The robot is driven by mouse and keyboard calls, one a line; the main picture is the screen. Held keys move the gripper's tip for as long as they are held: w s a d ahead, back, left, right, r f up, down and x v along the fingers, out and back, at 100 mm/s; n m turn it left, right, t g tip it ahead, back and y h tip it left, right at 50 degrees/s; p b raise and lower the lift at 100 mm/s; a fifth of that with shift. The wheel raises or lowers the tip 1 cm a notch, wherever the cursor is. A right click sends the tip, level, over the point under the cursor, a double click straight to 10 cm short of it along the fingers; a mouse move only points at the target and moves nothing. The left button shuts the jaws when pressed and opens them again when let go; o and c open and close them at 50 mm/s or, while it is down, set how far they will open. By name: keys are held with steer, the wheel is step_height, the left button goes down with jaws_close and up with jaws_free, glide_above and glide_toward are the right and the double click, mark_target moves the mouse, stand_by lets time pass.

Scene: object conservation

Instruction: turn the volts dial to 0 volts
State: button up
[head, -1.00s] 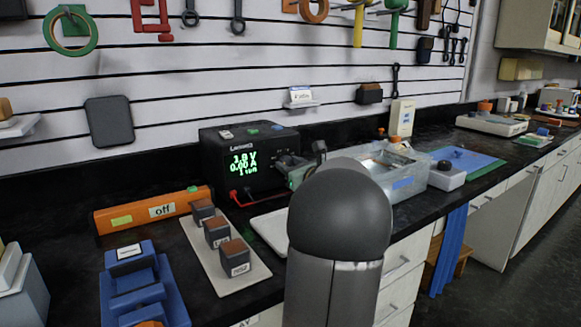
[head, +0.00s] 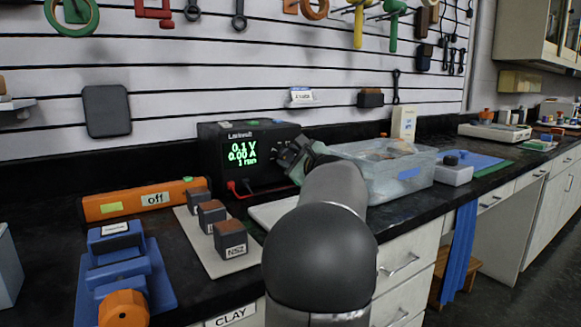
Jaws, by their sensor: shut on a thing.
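The black power supply (head: 215,165) stands on the bench against the wall. Its green display (head: 243,153) reads about 0.1 V and 0.00 A. Red and dark leads are plugged in low on the panel.
An orange bar marked "off" (head: 107,204), a tray of labelled blocks (head: 196,243) and a blue device (head: 157,270) lie to the left. A clear plastic bin (head: 408,181) stands close to the right of my arm.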

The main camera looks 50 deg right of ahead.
steer(key=shift+f+n, duration=0.1)
steer(key=shift+n, duration=0.3)
steer(key=o, duration=1)
steer(key=shift+c, duration=0.2)
steer(key=p+v, duration=0.1)
steer(key=v, duration=1.6)
steer(key=shift+s+p, duration=0.25)
steer(key=shift+p, duration=0.15)
